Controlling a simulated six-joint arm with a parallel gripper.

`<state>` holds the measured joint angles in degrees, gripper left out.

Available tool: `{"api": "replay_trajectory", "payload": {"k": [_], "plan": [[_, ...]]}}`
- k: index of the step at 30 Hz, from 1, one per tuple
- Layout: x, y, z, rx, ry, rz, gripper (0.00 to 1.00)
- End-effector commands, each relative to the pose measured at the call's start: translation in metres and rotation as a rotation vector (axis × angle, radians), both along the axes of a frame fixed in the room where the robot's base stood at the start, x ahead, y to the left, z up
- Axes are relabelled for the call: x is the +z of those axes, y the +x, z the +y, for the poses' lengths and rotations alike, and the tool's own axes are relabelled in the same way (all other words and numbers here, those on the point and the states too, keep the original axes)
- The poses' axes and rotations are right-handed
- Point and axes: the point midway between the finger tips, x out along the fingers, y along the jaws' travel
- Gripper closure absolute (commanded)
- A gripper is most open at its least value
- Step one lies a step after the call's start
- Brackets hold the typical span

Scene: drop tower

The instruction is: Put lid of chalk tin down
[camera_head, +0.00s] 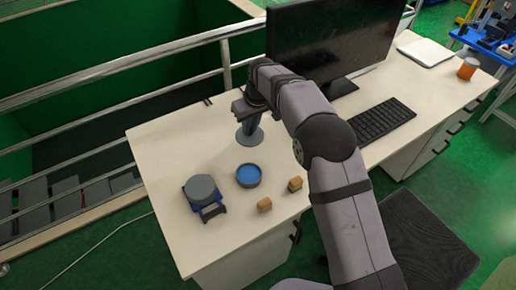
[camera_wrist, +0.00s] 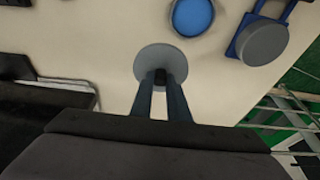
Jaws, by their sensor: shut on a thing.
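My gripper (camera_head: 249,122) points down over the far left part of the desk. It is shut on the knob of a grey round lid (camera_head: 250,139). In the wrist view the lid (camera_wrist: 160,57) lies flat between and beyond the fingertips (camera_wrist: 161,82). I cannot tell whether it touches the desk or hangs just above it. The open round tin (camera_head: 248,175), dark outside and blue inside, stands in front of the lid, apart from it; it also shows in the wrist view (camera_wrist: 192,16).
A grey round thing (camera_head: 201,187) on a blue base stands at the front left of the desk (camera_head: 160,150). A monitor (camera_head: 330,45) and keyboard (camera_head: 380,121) are to the right. A metal railing runs behind.

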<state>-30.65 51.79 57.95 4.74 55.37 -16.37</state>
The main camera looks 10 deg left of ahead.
Motion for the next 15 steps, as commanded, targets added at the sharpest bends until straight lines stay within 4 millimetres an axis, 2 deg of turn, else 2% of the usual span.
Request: {"api": "replay_trajectory", "payload": {"k": [1,6,15], "plan": [[-0.005,0.010,0.000,-0.002,0.001,-0.002,1.00],[-0.011,0.032,-0.003,-0.001,0.000,-0.001,1.00],[-0.017,0.053,-0.011,0.001,0.000,-0.003,1.00]]}}
